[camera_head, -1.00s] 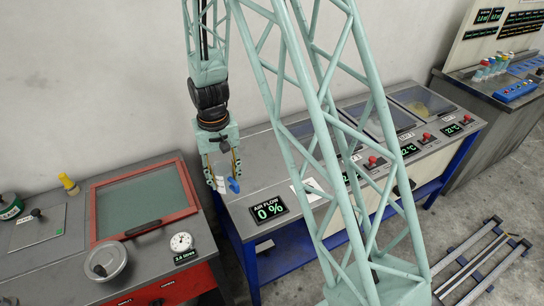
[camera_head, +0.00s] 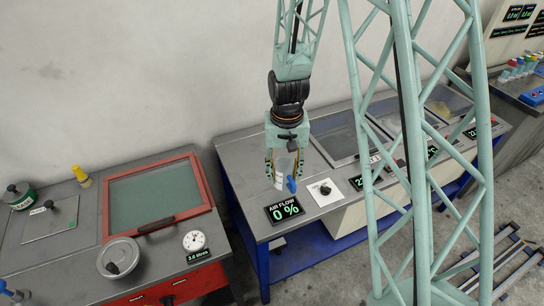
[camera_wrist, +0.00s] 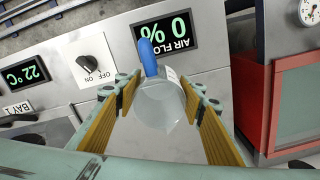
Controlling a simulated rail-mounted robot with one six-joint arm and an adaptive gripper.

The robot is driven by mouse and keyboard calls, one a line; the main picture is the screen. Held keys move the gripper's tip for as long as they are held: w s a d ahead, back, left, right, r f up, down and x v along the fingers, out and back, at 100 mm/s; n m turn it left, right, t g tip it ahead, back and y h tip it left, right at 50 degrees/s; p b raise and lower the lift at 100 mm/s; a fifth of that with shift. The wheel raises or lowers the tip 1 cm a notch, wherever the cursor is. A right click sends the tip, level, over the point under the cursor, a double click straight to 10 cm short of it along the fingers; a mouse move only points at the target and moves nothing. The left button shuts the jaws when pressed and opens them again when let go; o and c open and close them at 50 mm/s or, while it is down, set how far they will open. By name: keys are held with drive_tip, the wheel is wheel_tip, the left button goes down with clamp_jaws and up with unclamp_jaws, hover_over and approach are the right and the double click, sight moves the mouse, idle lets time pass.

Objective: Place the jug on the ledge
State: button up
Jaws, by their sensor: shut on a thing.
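The jug (camera_head: 280,178) is small and translucent with a blue handle. In the wrist view the jug (camera_wrist: 160,103) sits between the two yellow-padded fingers, and its handle points toward the AIR FLOW display. My gripper (camera_head: 284,172) is shut on the jug and points down. In the head view it hangs in front of the left end of the grey bench with the displays (camera_head: 237,152), just above the AIR FLOW display (camera_head: 285,209). I cannot tell the exact height of the jug above the bench. No part is clearly marked as the ledge; the bench top has bare grey strips.
A white plate with a black knob (camera_head: 325,189) lies right of the AIR FLOW display. Glass-lidded bays (camera_head: 340,138) stretch to the right. A separate red-framed press (camera_head: 206,180) with a gauge (camera_head: 194,240) stands left, across a narrow gap. The wall is close behind.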

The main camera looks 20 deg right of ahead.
drive_tip(key=shift+w, duration=0.1)
drive_tip(key=w, duration=0.5)
drive_tip(key=w+f, duration=0.1)
drive_tip(key=w, duration=0.9)
drive_tip(key=shift+f+b, duration=0.2)
drive_tip(key=shift+b, duration=0.1)
drive_tip(key=shift+w, duration=0.2)
drive_tip(key=shift+w+f, duration=0.15)
drive_tip(key=shift+w, duration=0.1)
drive_tip(key=shift+f+b, duration=0.3)
drive_tip(key=shift+f, duration=1.35)
drive_tip(key=shift+f, duration=0.15)
drive_tip(key=o, duration=0.9)
